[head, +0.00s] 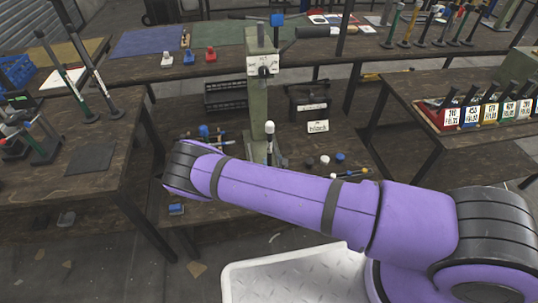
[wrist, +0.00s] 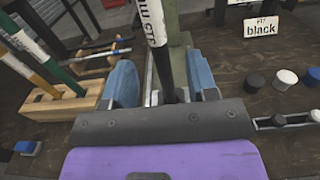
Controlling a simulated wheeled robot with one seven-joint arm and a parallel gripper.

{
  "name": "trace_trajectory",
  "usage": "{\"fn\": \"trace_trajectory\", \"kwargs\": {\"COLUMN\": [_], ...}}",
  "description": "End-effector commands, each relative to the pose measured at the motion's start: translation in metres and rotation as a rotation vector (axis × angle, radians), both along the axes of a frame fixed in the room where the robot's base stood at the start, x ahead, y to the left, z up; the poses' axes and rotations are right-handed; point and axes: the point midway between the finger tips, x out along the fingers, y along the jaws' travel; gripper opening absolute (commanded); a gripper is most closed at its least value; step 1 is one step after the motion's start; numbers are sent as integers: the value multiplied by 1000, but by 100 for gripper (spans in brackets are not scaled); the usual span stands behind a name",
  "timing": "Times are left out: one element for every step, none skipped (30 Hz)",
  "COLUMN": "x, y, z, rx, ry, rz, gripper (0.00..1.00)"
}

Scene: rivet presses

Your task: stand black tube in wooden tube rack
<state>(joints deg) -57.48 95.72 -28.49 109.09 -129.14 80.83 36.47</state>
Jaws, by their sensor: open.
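In the wrist view, my gripper (wrist: 161,85) is open, with one blue finger on each side of a tube. This black tube (wrist: 157,28) has a white printed label and a dark lower part. It stands roughly upright between the fingers, with gaps visible on both sides. Its lower end is hidden behind my gripper's front plate. The wooden tube rack (wrist: 62,119) is to the left of my gripper and holds a yellow tube (wrist: 42,85) and a green tube (wrist: 72,83), both leaning in this view. In the head view, my arm hides the gripper.
A green press column (head: 259,92) rises behind my arm. A card reading "black" (wrist: 262,26) stands at the back right. Black, white and blue caps lie to the right, near a dark tray (wrist: 288,121). Other benches stand left, right and behind.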

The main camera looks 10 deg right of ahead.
Motion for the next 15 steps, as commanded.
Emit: {"fn": "trace_trajectory", "kwargs": {"x": [8,12,16,19,22,24,25,27,29,31,34,39,43,47,53], "y": [0,0,0,0,0,0,0,0,0,0,0,1,1,1,2], "z": [0,0,0,0,0,0,0,0,-1,-1,-1,-2,-3,-4,-5], "rx": [2,2,1,1,0,0,0,0,0,0,0,1,1,1,2], "ry": [-1,-1,-1,-1,-1,-1,-1,-1,-1,-1,-1,-1,-1,-1,-2], "rz": [-1,0,-1,-1,-1,-1,-1,-1,-1,-2,-2,-2,-2,-2,0], "gripper": [53,53,53,53,53,53,53,53,53,53,53,53,53,53,53]}}
